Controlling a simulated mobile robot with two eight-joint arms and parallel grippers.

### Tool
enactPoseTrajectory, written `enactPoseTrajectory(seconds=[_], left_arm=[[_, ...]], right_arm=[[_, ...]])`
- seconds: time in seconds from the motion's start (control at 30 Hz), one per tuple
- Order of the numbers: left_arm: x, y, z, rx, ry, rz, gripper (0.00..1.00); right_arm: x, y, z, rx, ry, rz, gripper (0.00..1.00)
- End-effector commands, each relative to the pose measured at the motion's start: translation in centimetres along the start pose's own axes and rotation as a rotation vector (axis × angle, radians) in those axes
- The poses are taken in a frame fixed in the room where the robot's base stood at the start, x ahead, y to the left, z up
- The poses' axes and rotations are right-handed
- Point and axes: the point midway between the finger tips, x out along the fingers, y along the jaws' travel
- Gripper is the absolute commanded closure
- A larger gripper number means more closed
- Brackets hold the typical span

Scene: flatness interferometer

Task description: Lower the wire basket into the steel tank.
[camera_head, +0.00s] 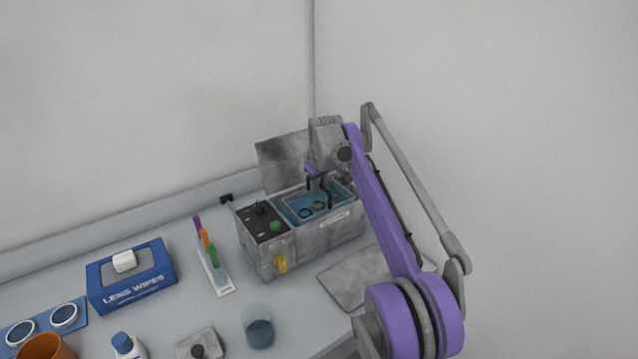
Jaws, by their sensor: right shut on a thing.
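The steel tank (322,240) stands on the bench at the back, with bluish liquid inside its open top. Small round pieces (312,209) show within the opening, and the basket around them is too small to make out clearly. A dark upright handle (329,192) rises there, apparently the wire basket's. My right gripper (319,184) is directly over the tank opening, shut on this handle. The basket's mesh and its depth in the liquid are mostly hidden. My left gripper is not in view.
A grey lid-like plate (286,163) stands behind the tank, and a flat plate (357,277) lies in front. A pen rack (215,272), a blue lens wipes box (131,280) and a glass beaker (258,327) are to the left.

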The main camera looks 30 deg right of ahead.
Motion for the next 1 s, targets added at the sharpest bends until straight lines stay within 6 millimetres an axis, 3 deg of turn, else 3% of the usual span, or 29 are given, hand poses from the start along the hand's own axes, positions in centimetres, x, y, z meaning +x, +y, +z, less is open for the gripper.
enactPoseTrajectory(seconds=[0.53,1.0], left_arm=[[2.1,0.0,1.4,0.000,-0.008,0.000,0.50],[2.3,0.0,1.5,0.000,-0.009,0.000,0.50]], right_arm=[[4.0,-0.9,1.6,0.000,0.000,0.000,1.00],[4.4,-0.9,1.8,0.000,0.000,0.000,1.00]])
